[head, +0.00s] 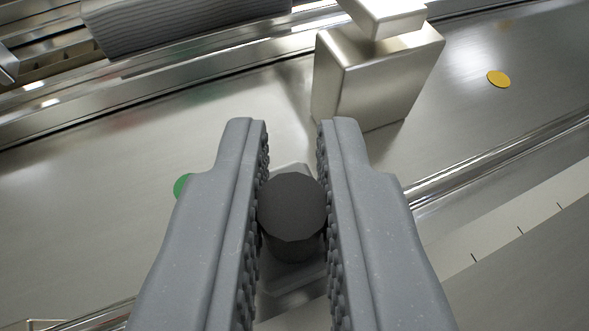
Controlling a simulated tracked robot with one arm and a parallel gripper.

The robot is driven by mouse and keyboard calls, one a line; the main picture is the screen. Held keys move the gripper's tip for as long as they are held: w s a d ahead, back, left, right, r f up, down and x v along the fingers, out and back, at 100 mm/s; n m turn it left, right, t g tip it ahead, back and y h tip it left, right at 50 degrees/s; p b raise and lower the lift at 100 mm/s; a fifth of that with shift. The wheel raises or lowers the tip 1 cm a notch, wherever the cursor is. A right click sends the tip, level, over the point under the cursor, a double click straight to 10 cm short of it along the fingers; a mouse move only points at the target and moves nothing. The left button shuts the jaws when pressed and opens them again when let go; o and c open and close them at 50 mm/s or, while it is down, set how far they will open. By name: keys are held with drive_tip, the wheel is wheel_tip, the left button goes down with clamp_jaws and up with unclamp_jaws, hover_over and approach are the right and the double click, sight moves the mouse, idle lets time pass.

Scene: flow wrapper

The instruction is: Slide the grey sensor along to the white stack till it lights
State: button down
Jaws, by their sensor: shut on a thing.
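My gripper (293,160) has its two grey ribbed fingers on either side of a dark round knob (292,204) and is shut on it. The knob stands on a pale grey metal piece (293,283), mostly hidden between the fingers. I cannot tell whether this piece is the grey sensor. A shiny metal block (370,85) with a smaller block on top stands beyond the fingertips, apart from them. No lit lamp shows. I cannot make out a white stack.
A metal rail (480,165) and a pale strip with black tick marks (535,221) run along the right. A yellow disc (498,79) lies at the upper right, and a green disc (182,186) shows beside the left finger. A dark ribbed piece (170,22) is at the back left.

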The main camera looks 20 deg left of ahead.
drive_tip(key=shift+f, duration=0.1)
drive_tip(key=c, duration=1.4)
unclamp_jaws()
drive_tip(key=shift+d, duration=0.1)
drive_tip(key=shift+c, duration=0.2)
drive_tip(key=v, duration=1.3)
drive_tip(key=shift+s+d, duration=0.15)
drive_tip(key=shift+s, duration=0.15)
